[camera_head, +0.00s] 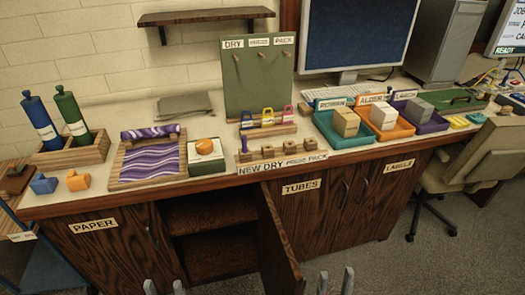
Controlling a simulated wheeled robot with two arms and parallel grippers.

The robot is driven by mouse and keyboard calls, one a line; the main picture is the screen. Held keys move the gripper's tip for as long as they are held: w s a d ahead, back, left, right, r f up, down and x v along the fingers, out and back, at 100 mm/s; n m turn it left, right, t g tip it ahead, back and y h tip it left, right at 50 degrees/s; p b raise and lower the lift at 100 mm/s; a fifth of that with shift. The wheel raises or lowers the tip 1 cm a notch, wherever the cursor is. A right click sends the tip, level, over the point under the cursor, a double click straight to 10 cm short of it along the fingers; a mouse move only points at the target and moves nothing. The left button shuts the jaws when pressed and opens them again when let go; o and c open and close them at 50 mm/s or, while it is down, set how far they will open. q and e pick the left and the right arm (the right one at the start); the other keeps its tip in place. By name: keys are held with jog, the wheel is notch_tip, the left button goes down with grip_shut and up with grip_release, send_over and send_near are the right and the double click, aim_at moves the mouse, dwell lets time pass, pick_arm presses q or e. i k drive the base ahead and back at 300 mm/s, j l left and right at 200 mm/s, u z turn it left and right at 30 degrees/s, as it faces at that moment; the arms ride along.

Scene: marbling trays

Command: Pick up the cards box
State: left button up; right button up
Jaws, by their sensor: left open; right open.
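No box in view has a readable cards label, so I cannot tell which one is the cards box. Candidates are a tan block-like box (345,122) in the teal tray (329,138), a white-topped box (383,116) in the orange tray (399,134), and a grey box (419,109) in the purple tray (438,126). A green and white box (206,164) with an orange round thing on top stands on the counter's left half. My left gripper (165,288) and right gripper (335,282) show only fingertips at the bottom edge, apart and empty, below the counter.
An open cabinet door (280,245) sticks out between my grippers. Blue and green bottles stand in a wooden rack (75,154) at left, beside a purple marbled tray (125,181). A green pegboard (259,80) and monitor (358,35) stand behind. A chair (480,160) is at right.

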aim_at(384, 116)
jog(key=i+l+u, duration=0.1)
jog(key=l+u, duration=0.25)
jog(key=l, duration=0.3)
jog(key=l+u, duration=0.3)
jog(key=l, duration=0.3)
jog(key=l+u, duration=0.35)
jog(key=l, duration=0.3)
jog(key=k+l+u, duration=0.3)
jog(key=l, duration=0.3)
jog(key=j+z, duration=0.45)
jog(key=j, duration=0.25)
jog(key=i+j, duration=0.05)
